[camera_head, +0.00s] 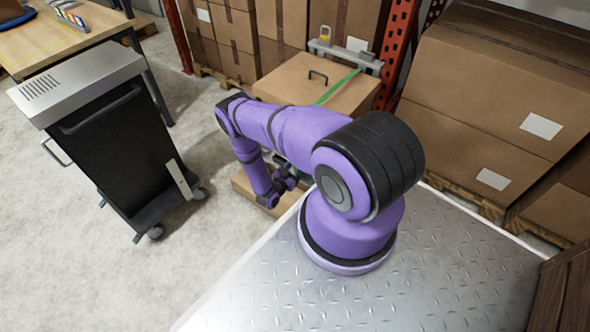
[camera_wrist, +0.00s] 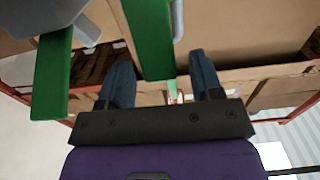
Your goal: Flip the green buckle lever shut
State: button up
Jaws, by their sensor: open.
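In the head view, a thin green strap (camera_head: 338,86) runs slantwise over a large cardboard box. No buckle lever can be made out there; my arm hides the box's near side. In the wrist view, a green bar (camera_wrist: 51,80) hangs at the left below a grey part (camera_wrist: 45,18) with a pale tab (camera_wrist: 88,31). A second green strip (camera_wrist: 148,40) comes down at upper middle. I cannot tell which green piece is the lever. My gripper (camera_wrist: 160,75) is open, its two fingers apart, with the second strip's lower end near the gap. It also shows low beside the box (camera_head: 287,180).
The strapped box (camera_head: 345,98) has a black handle and stands before stacked cartons (camera_head: 235,30). A black cart (camera_head: 115,150) stands left; a large carton stack (camera_head: 480,100) stands right.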

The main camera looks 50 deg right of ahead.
jog(key=shift+d, duration=0.2)
grip_shut()
jog(key=shift+d+r+y, duration=0.25)
jog(key=shift+d+y, duration=0.25)
jog(key=shift+y, duration=0.1)
jog(key=shift+w+d+y, duration=0.1)
jog(key=shift+d+y, duration=0.55)
jog(key=shift+y, duration=0.35)
grip_release()
jog(key=v, duration=1)
jog(key=shift+a, duration=0.4)
